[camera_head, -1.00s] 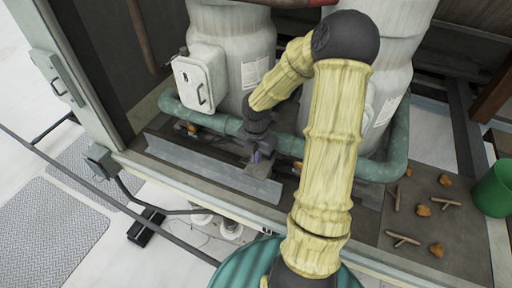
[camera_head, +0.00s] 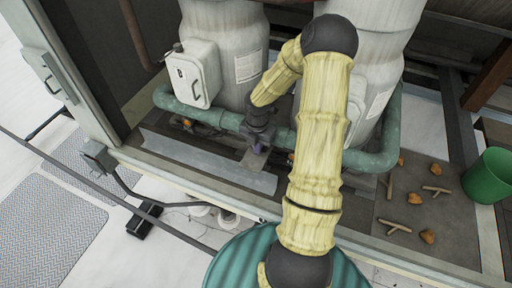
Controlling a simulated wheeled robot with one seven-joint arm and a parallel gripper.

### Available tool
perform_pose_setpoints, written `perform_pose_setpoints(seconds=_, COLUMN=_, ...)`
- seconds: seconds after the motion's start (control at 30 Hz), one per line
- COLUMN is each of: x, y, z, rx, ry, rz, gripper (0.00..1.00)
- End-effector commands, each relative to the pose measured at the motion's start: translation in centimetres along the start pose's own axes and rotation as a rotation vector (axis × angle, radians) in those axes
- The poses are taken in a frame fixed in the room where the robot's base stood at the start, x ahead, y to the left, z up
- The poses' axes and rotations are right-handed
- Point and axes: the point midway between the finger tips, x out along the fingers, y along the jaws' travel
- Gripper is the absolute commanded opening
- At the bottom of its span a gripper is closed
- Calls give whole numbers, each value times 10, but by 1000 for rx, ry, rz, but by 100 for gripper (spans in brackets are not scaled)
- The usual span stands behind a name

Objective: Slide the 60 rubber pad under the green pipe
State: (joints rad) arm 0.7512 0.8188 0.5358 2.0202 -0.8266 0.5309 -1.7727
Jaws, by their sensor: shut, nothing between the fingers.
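The green pipe (camera_head: 376,160) runs low across the front of two pale tanks and bends upward at each end. My gripper (camera_head: 257,148) points down just in front of the pipe's middle. Its small purple-grey fingertips look shut with nothing between them. A small flat grey-brown piece (camera_head: 253,161), possibly the rubber pad, lies right below and in front of the fingertips. No number can be read on it, and I cannot tell whether the fingers touch it or whether it reaches under the pipe. My arm hides part of the pipe to the right.
A long grey metal angle (camera_head: 205,162) lies in front of the pipe. Small orange lumps and tan T-shaped pieces (camera_head: 436,190) lie on the dark floor at right, beside a green bucket (camera_head: 490,176). The tanks (camera_head: 222,50) close off the back.

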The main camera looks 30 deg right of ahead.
Motion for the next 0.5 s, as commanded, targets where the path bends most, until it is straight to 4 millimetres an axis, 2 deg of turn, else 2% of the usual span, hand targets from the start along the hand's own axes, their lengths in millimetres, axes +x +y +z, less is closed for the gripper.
perform_pose_setpoints(seconds=0.2, x=-2, y=-2, z=11, rx=-3, ry=0, rz=0, gripper=0)
perform_pose_setpoints(seconds=0.5, x=-1, y=-2, z=15, rx=1, ry=-6, rz=4, gripper=0)
